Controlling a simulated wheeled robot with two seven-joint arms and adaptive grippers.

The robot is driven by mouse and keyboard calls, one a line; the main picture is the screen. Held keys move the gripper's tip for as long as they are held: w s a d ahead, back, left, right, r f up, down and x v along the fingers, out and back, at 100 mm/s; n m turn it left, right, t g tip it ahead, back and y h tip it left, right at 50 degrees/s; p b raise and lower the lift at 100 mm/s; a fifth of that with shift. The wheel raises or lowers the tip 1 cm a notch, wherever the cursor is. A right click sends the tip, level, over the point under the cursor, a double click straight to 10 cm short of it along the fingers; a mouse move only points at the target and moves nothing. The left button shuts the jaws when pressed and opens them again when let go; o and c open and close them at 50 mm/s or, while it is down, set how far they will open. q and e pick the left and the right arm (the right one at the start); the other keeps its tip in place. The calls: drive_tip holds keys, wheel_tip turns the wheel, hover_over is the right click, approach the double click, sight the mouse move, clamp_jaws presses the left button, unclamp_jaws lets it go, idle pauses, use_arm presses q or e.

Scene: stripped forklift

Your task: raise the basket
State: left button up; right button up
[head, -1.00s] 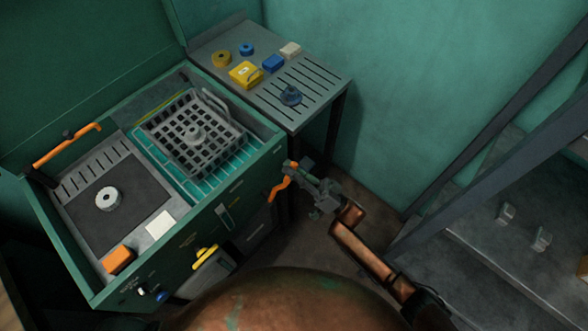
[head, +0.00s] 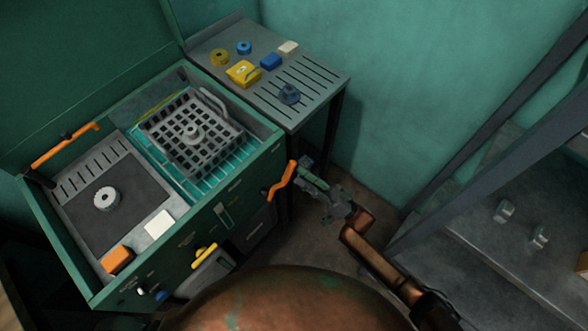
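The grey wire basket (head: 178,138) sits in the right bay of the green machine, over a teal rack (head: 215,178). An orange crank handle (head: 281,181) sticks out from the machine's right front corner. My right gripper (head: 301,177) is just to the right of this handle, with a small gap visible between them. Its fingers are small and dark, so I cannot tell whether they are open or shut. My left gripper is not in view.
Another orange handle (head: 66,146) is at the machine's left side. A slatted side table (head: 318,80) with yellow, blue and white items stands behind, at the right. Grey steps (head: 500,262) and a dark slanted beam (head: 480,170) are on the right. Floor shows between machine and steps.

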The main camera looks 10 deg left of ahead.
drive_tip(key=v, duration=0.7)
idle(0.4)
